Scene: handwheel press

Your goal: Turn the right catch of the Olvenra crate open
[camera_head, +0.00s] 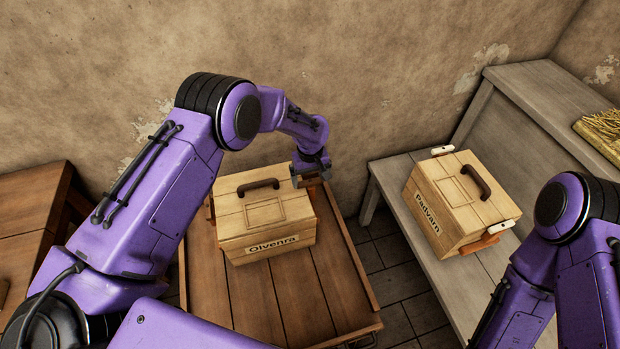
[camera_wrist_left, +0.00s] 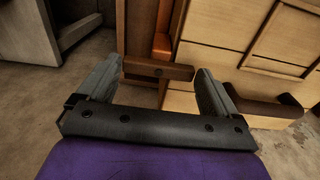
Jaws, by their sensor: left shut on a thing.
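The Olvenra crate (camera_head: 240,222) is a pale wooden box with a dark handle (camera_head: 258,184) and a name plate on its front. It stands on a wooden bench, and its side and top also show in the wrist view (camera_wrist_left: 215,50). My left gripper (camera_head: 311,172) is at the crate's right edge. In the wrist view the right catch (camera_wrist_left: 158,70), a short brown bar with a dark pivot, lies between the fingertips of my left gripper (camera_wrist_left: 157,76), which is shut on its two ends. The bar lies crosswise over an orange-brown strip. My right gripper is out of view.
The Padvarn crate (camera_head: 437,215), with white-tipped catches, stands on a grey bench (camera_head: 388,178) to the right. A brown wooden table (camera_head: 25,205) stands at the left. The Olvenra crate's bench (camera_head: 285,310) is bare in front of it. A plaster wall rises close behind.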

